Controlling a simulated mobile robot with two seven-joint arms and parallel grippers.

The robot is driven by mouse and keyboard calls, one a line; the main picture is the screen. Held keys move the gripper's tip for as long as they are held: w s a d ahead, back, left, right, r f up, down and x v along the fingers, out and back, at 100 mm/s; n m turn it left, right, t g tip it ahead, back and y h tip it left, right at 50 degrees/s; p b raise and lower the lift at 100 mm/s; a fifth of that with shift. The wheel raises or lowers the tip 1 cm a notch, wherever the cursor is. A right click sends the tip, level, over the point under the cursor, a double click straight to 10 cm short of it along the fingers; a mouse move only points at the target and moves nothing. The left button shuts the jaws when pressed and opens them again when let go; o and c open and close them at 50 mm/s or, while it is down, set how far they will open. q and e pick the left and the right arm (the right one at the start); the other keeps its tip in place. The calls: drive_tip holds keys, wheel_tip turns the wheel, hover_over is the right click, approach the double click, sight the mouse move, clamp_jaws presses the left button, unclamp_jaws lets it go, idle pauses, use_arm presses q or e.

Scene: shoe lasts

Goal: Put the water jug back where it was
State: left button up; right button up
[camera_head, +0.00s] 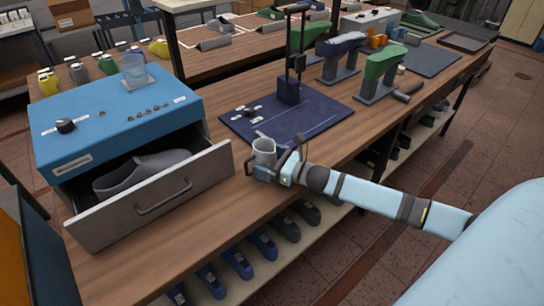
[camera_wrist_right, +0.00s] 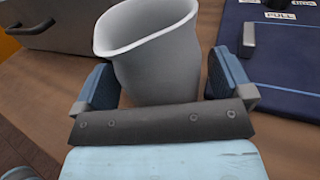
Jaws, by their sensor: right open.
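A grey jug (camera_head: 264,149) with a wide open mouth stands upright on the wooden workbench, between the open drawer and the dark blue mat. It fills the upper middle of the right wrist view (camera_wrist_right: 155,60). My right gripper (camera_head: 270,170) is open, with one blue finger pad on each side of the jug's lower body. In the wrist view a small gap shows beside each pad of the gripper (camera_wrist_right: 165,85). The jug's base is hidden behind the gripper. A clear container (camera_head: 133,68) stands on a small grey pad on the blue cabinet. My left gripper is not in view.
The blue cabinet (camera_head: 110,115) has its drawer (camera_head: 160,200) pulled out, with a grey shoe last (camera_head: 140,172) inside. The blue mat (camera_head: 255,125) carries a dark upright stand (camera_head: 289,88). Green and blue lasts on stands are farther back. Bare bench lies in front of the mat.

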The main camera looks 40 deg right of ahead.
drive_tip(key=shift+s+r, duration=0.1)
drive_tip(key=shift+r, duration=0.05)
drive_tip(key=v, duration=1)
drive_tip(key=shift+s+d, duration=0.15)
drive_tip(key=shift+s, duration=0.15)
drive_tip(key=shift+s+d+b, duration=0.3)
drive_tip(key=shift+s, duration=0.25)
